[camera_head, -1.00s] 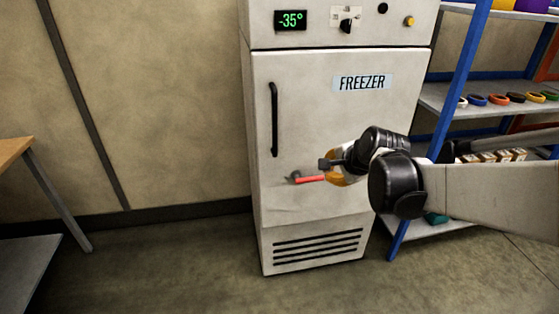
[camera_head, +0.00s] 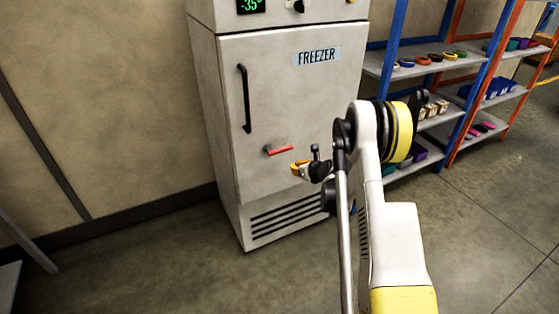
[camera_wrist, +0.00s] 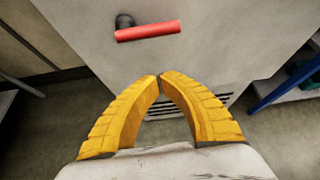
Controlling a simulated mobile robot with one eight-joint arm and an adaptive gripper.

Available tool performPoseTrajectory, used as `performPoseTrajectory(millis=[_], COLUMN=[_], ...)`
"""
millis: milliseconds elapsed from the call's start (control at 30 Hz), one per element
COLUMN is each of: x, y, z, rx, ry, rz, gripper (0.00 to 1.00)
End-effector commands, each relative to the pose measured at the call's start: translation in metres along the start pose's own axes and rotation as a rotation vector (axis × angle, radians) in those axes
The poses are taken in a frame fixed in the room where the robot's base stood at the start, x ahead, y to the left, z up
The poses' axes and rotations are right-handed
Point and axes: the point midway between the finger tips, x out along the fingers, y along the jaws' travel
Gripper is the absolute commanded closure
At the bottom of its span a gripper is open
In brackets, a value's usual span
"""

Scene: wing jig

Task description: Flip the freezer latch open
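The freezer (camera_head: 245,185) is a tall off-white cabinet with a shut door and a FREEZER label. Its latch (camera_head: 280,150) is a red lever on a dark pivot at the door's lower left, lying nearly level and pointing right. In the wrist view the latch (camera_wrist: 148,31) lies above the fingertips, apart from them. My gripper (camera_head: 298,168) is just right of and below the latch in the head view. In the wrist view my gripper (camera_wrist: 160,76) has its yellow fingertips together with nothing between them.
A black vertical door handle (camera_head: 244,98) is above the latch. A vent grille (camera_head: 288,214) is at the freezer's bottom. Blue shelving (camera_head: 405,60) with coloured rings and small boxes stands at the right. The floor in front of the freezer is clear.

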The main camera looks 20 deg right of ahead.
Motion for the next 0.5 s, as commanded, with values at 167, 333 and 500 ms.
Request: performPoseTrajectory(millis=[167, 333, 500], x=[0.0036, 0.0035, 0.0066], y=[-0.0045, -0.0042, -0.0038], z=[-0.0074, -0.0071, -0.0072], rx=[0.042, 0.041, 0.04], ry=[-0.006, -0.006, -0.006], rz=[-0.004, -0.004, -0.003], gripper=[1.0, 1.0, 1.0])
